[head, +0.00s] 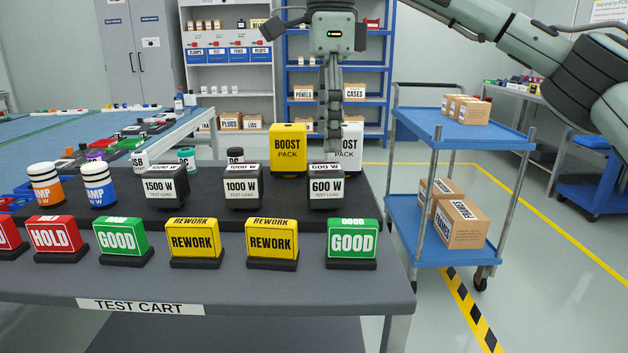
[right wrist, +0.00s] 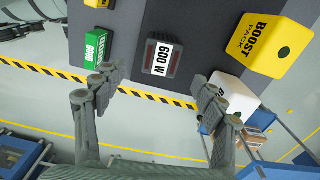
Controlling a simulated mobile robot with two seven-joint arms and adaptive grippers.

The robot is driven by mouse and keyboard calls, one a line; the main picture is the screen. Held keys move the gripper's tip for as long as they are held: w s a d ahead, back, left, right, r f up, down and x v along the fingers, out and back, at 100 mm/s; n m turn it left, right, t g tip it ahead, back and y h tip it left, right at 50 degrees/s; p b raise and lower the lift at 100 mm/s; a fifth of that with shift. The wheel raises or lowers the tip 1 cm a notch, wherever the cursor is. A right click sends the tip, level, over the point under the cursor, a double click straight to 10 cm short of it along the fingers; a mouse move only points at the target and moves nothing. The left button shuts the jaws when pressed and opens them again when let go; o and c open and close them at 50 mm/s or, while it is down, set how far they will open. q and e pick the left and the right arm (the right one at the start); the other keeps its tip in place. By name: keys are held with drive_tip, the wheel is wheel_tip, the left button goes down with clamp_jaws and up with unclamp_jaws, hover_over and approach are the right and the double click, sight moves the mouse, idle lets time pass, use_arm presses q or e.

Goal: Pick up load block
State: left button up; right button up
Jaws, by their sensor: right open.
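Three dark load blocks with white labels stand on the raised black shelf of the test cart: 1500 W (head: 160,188), 1000 W (head: 242,188) and 600 W (head: 326,188). My right gripper (head: 333,146) points down just above and behind the 600 W block, its fingers lined up one behind the other in the head view. In the right wrist view, my right gripper (right wrist: 160,84) is open and empty. The 600 W block (right wrist: 161,58) shows ahead, between the directions of the two fingers, apart from both. My left gripper is out of view.
A yellow boost pack (head: 288,150) and a white boost pack (head: 350,144) stand close behind the 600 W block; the gripper partly hides the white one. Green GOOD (head: 352,243) and yellow REWORK (head: 271,242) signs line the front. A blue trolley (head: 420,128) stands right.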

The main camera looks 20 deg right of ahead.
sight(325, 167)
wheel_tip(325, 167, down, 3)
drive_tip(key=shift+s+r+b, duration=0.1)
drive_tip(key=shift+s+b, duration=0.05)
drive_tip(key=shift+b, duration=0.2)
drive_tip(key=shift+w+a+f, duration=0.1)
drive_tip(key=shift+w+f, duration=0.05)
drive_tip(key=shift+f, duration=1)
drive_tip(key=shift+w+a+f, duration=0.1)
drive_tip(key=shift+f, duration=1.05)
drive_tip(key=c, duration=1.6)
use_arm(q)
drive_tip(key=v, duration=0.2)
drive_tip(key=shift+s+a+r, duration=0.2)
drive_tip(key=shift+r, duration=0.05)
use_arm(e)
clamp_jaws()
drive_tip(key=shift+r, duration=0.15)
